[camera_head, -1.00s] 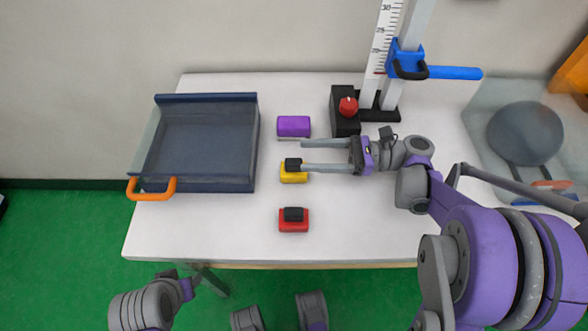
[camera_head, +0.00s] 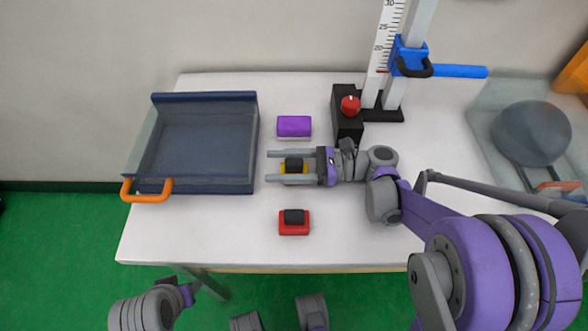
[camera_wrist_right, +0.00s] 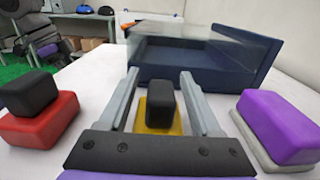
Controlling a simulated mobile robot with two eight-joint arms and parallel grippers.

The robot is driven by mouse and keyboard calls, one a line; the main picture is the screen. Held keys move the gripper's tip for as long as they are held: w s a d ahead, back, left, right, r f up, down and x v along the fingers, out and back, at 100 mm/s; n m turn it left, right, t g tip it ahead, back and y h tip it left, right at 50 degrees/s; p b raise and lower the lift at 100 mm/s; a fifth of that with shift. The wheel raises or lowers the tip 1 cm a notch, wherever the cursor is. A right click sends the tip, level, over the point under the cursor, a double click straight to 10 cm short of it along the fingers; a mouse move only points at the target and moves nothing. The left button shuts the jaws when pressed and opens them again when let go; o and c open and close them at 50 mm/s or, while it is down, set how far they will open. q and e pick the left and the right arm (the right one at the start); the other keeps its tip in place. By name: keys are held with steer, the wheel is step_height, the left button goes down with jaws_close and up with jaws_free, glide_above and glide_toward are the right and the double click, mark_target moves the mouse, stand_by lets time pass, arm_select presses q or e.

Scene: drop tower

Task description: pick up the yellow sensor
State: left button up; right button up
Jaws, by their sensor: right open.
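The yellow sensor (camera_head: 288,168) with a black block on top lies on the white table between the two fingers of my right gripper (camera_head: 282,167). In the right wrist view the yellow sensor (camera_wrist_right: 160,118) stands between the open fingers (camera_wrist_right: 160,90), with a gap on each side. My left arm (camera_head: 150,305) shows at the lower left, below the table edge; its fingertips cannot be made out.
A red sensor (camera_head: 294,228) with a black top lies nearer the front edge. A purple block (camera_head: 294,126) lies behind the yellow one. A dark blue tray (camera_head: 254,150) stands to the left. A black box with a red knob (camera_head: 350,106) stands at the back right.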

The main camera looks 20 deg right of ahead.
mark_target(281, 170)
jaws_close()
stand_by(0.4)
step_height(281, 170, up, 10)
steer(key=p, duration=0.3)
